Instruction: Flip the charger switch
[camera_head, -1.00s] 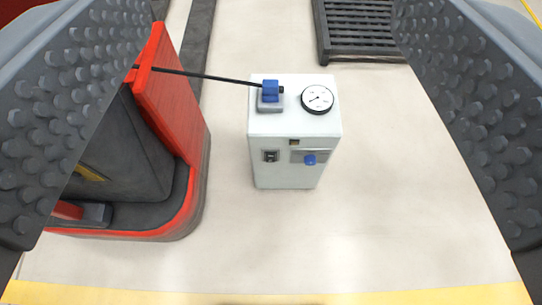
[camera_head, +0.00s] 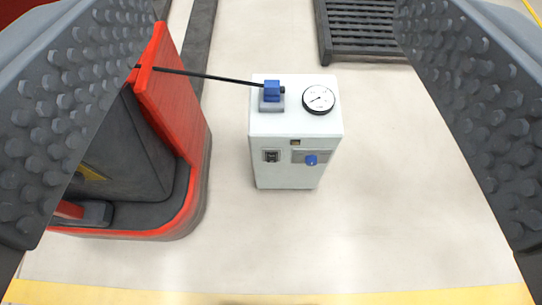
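The charger is a white box (camera_head: 290,125) standing upright on the floor near the middle of the view. Its front face has a small dark rocker-like switch (camera_head: 271,156) at left and a blue knob (camera_head: 311,160) on a grey plate at right. A small brownish indicator (camera_head: 295,142) sits above them. On top are a blue plug (camera_head: 272,91) with a black cable and a round white gauge (camera_head: 318,100). My gripper (camera_head: 270,150) is wide open, its studded fingers at the left and right edges. It is empty, with the charger beyond it, apart from both fingers.
A red and black vehicle (camera_head: 175,110) stands close to the charger's left, and the black cable (camera_head: 205,76) runs from it to the plug. A dark slatted pallet or grate (camera_head: 360,30) lies behind at right. The floor in front and to the right is clear, with a yellow line (camera_head: 270,292).

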